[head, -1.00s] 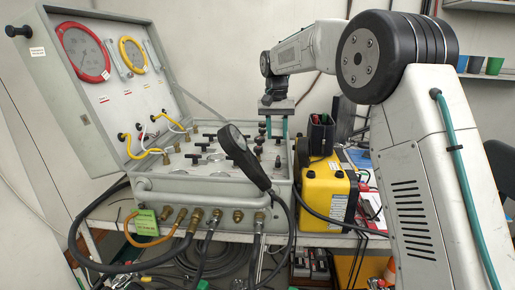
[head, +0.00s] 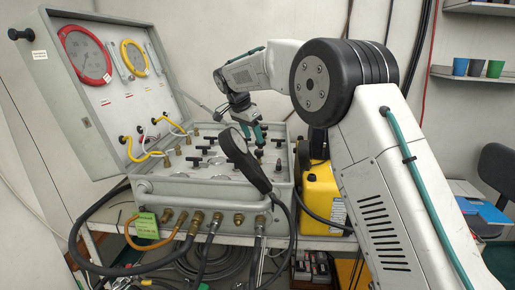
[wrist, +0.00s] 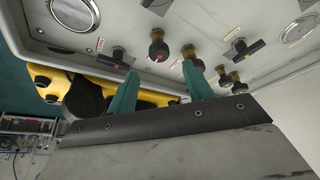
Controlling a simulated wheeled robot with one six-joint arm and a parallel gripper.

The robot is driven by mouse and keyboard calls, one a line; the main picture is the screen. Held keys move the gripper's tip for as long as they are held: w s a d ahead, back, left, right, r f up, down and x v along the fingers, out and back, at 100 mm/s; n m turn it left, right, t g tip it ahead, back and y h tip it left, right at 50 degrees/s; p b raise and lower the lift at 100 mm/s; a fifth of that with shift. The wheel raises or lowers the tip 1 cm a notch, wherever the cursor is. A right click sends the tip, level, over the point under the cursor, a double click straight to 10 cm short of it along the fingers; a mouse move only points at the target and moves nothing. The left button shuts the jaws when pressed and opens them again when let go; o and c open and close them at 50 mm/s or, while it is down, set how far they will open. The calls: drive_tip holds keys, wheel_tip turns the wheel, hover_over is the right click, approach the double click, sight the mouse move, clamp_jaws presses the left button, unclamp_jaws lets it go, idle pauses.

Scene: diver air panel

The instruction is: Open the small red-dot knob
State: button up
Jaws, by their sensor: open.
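The small round dark knob with a red dot (wrist: 158,56) sits on a brass stem on the grey valve panel (wrist: 137,57) in the wrist view. My gripper (wrist: 161,84) has two teal fingers, spread apart and empty. In that picture the knob lies between the fingertips' directions and a little beyond them; I see no contact. In the head view my gripper (head: 252,138) hangs over the back right part of the panel, and I cannot pick out the red-dot knob there.
Other brass-stemmed knobs (wrist: 190,53) and black T-handles (wrist: 241,48) stand close by. A yellow case (head: 322,195) stands to the right.

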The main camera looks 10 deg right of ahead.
sight(259, 150)
drive_tip(key=x, duration=0.6)
drive_tip(key=c, duration=0.9)
